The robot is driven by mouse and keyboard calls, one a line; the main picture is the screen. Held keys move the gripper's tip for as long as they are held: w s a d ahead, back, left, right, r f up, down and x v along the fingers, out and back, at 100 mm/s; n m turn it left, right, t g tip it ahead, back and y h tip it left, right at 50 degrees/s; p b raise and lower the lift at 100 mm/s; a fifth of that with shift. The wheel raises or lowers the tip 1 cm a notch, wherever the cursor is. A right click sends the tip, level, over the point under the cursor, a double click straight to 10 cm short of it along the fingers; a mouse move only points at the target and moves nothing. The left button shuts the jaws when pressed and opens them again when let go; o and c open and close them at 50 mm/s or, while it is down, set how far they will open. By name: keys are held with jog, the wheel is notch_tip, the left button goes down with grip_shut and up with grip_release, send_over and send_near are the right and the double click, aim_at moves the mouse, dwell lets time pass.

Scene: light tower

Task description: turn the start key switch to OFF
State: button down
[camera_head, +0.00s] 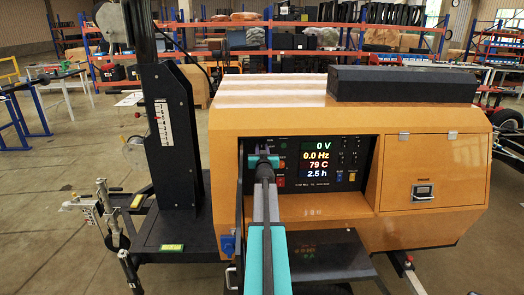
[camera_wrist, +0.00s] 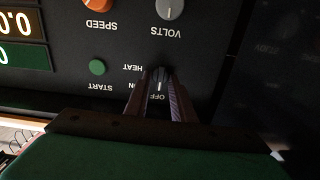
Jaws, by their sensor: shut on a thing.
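The start key switch (camera_wrist: 159,76) is a small dark knob on the black control panel (camera_wrist: 215,70), seen upside down in the wrist view. The labels HEAT, ON and OFF stand around it. A short white mark on the knob appears to point toward the OFF label. My gripper (camera_wrist: 157,84) has one finger on each side of the knob and is shut on it. In the head view, my gripper (camera_head: 264,161) is at the left part of the panel (camera_head: 347,178) and hides the switch there.
The wrist view shows a green START button (camera_wrist: 97,67), a grey VOLTS knob (camera_wrist: 170,8) and an orange SPEED knob (camera_wrist: 98,4) near the switch. The orange housing (camera_head: 300,207) surrounds the recessed panel. A black mast (camera_head: 170,130) stands left of my arm.

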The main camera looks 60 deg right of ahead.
jog(key=shift+r+n, duration=0.1)
jog(key=shift+n, duration=0.2)
jog(key=c, duration=1.9)
grip_release()
jog(key=shift+w, duration=0.1)
jog(key=shift+o, duration=0.2)
jog(key=shift+a, duration=0.1)
jog(key=v, duration=1.3)
jog(key=shift+s+a+b, duration=0.2)
jog(key=shift+s+b, duration=0.05)
jog(key=shift+b, duration=0.05)
